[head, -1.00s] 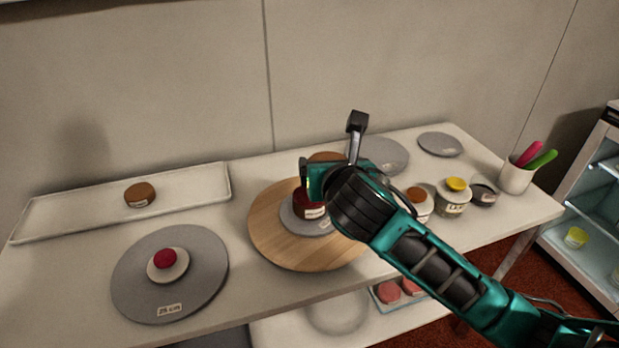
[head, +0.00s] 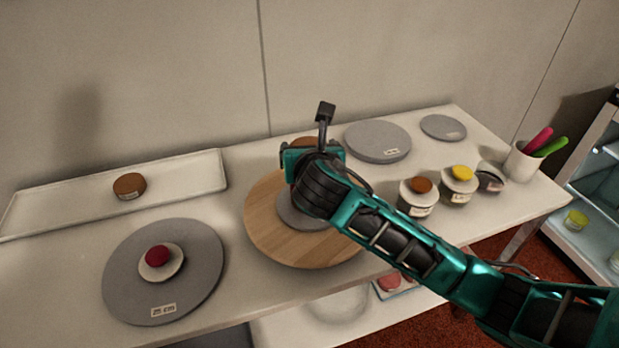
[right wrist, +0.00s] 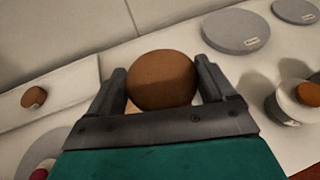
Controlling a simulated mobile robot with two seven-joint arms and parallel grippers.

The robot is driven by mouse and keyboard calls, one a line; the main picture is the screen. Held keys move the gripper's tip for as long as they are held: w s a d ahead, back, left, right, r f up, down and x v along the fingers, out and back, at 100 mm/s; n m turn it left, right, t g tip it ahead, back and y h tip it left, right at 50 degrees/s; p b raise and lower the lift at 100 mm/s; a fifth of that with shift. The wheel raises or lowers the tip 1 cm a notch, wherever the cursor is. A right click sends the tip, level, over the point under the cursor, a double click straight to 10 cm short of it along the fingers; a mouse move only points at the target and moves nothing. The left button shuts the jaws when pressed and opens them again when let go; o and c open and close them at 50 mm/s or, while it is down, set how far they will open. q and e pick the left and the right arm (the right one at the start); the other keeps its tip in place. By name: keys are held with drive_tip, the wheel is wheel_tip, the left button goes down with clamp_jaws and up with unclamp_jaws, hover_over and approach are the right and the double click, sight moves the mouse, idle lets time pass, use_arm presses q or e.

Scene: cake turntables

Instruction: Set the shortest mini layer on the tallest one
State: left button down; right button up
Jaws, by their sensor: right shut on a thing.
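My right gripper (right wrist: 163,75) is shut on a round brown mini layer (right wrist: 162,82), with a finger on each side in the right wrist view. In the head view that layer's top (head: 303,141) just shows behind the gripper, over the wooden turntable (head: 265,225). A grey disc (head: 290,215) on this turntable is partly covered by my arm; what stands on it is hidden. Another brown mini layer (head: 129,185) with a label lies on the white tray at the left. A small red layer (head: 157,256) sits on a white round piece on the left grey disc. My left gripper is not in view.
The white tray (head: 200,180) lies along the wall. The left grey disc (head: 200,285) is at the front. Two grey discs (head: 378,139) are at the back right. Several lidded jars (head: 418,206) and a cup of spatulas (head: 520,165) stand at the right.

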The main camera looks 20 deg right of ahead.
wheel_tip(320, 180, down, 7)
drive_tip(key=shift+r, duration=0.15)
drive_tip(key=shift+f, duration=0.3)
drive_tip(key=shift+f, duration=0.1)
drive_tip(key=o, duration=0.9)
drive_tip(key=shift+c, duration=0.2)
drive_tip(key=shift+s+a, duration=0.1)
drive_tip(key=shift+s, duration=0.15)
drive_tip(key=v, duration=1.1)
drive_tip(key=shift+s+r, duration=0.25)
drive_tip(key=shift+r, duration=0.05)
